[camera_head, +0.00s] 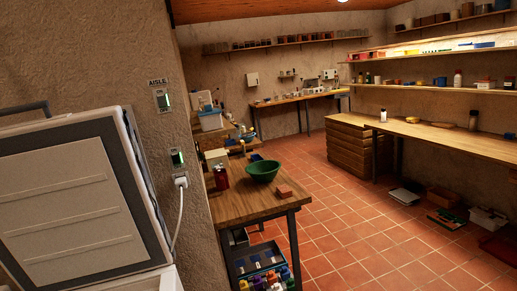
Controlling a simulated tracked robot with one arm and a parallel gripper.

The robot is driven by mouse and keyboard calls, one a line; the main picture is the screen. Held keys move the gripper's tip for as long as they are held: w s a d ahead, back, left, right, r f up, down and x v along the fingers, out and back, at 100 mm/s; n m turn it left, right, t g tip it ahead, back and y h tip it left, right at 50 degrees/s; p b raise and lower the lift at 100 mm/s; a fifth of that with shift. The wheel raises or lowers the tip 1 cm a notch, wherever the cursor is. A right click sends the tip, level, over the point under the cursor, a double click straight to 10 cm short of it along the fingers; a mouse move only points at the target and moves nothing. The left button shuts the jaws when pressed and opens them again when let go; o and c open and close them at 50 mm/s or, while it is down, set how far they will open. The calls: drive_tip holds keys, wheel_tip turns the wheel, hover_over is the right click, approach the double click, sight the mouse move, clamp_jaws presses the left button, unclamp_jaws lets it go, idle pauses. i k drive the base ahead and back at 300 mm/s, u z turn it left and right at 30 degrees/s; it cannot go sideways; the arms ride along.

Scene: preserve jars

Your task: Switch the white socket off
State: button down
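A small wall socket (177,158) with a lit green mark sits on the rough plaster wall at left centre. A white plug (181,181) shows just below it, with a white cable (180,215) hanging down from it. Above is a second small plate (162,100) with a green mark, under a label reading AISLE (157,83). Both plates are small and seen at an angle, so I cannot make out their rockers clearly. My gripper is not in view.
A raised grey and white chest lid (70,200) stands at left, close to the socket. A wooden table (245,203) with a green bowl (263,169) and a red jar (221,177) is right of the wall. Tiled floor (365,215) is mostly clear further right.

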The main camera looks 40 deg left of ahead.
sight(176, 160)
drive_tip(key=z, duration=0.05)
drive_tip(key=i, duration=1.55)
drive_tip(key=u, duration=0.8)
drive_tip(key=i, duration=0.85)
drive_tip(key=u, duration=0.55)
